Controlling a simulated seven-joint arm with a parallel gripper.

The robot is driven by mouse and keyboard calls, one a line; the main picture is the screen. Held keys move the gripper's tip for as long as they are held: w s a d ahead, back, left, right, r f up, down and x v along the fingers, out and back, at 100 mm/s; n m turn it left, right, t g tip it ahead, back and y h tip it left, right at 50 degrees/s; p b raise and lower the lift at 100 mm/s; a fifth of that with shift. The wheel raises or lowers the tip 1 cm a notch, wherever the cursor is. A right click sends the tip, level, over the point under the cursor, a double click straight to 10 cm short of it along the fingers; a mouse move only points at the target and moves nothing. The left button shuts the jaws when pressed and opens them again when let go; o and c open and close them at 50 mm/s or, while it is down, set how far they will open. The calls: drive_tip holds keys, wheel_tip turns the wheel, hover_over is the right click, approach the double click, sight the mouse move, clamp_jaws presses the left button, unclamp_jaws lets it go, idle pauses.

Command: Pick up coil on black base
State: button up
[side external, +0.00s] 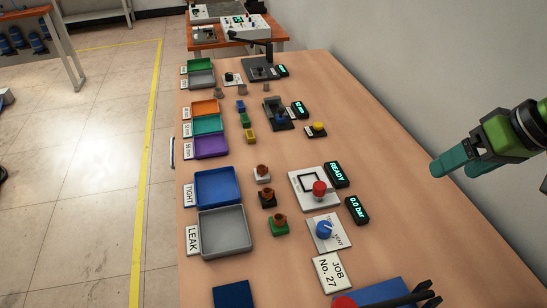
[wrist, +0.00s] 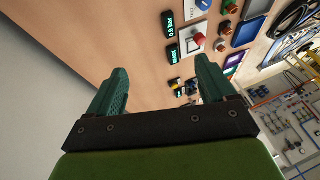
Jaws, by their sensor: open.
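The coil on the black base (side external: 267,198) is a small copper-coloured piece on a dark block, standing on the wooden table. It sits between a similar coil on a white base (side external: 262,175) and one on a green base (side external: 278,225). In the wrist view the black-based coil (wrist: 224,28) is small, near the top right. My gripper (side external: 448,170) has teal fingers and hangs high at the right, well away from the coils. In the wrist view, my gripper (wrist: 162,68) has its fingers wide apart with nothing between them.
A blue tray (side external: 242,175) and a grey tray (side external: 247,247) lie left of the coils. A panel with a red button (side external: 319,188) and a blue-knob panel (side external: 324,231) stand to their right. A wall runs along the table's right side. Bare tabletop lies right of the panels.

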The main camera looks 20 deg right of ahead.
sight(268, 189)
drive_tip(key=w+a+f+n+y, duration=0.1)
drive_tip(key=w+a+f+n, duration=0.2)
drive_tip(key=w+a+n, duration=0.55)
drive_tip(key=w+a+f+n, duration=0.1)
drive_tip(key=w+a+f, duration=0.35)
drive_tip(key=a, duration=0.95)
drive_tip(key=x, duration=0.6)
drive_tip(key=w+x, duration=0.1)
drive_tip(key=x, duration=0.3)
drive_tip(key=shift+w+r, duration=0.15)
drive_tip(key=shift+r, duration=0.1)
drive_tip(key=shift+w+x, duration=0.1)
drive_tip(key=shift+x, duration=1.45)
drive_tip(key=shift+w+x, duration=0.15)
drive_tip(key=shift+x, duration=1.4)
drive_tip(key=shift+a+r, duration=0.1)
drive_tip(key=shift+r, duration=0.05)
drive_tip(key=c, duration=1.4)
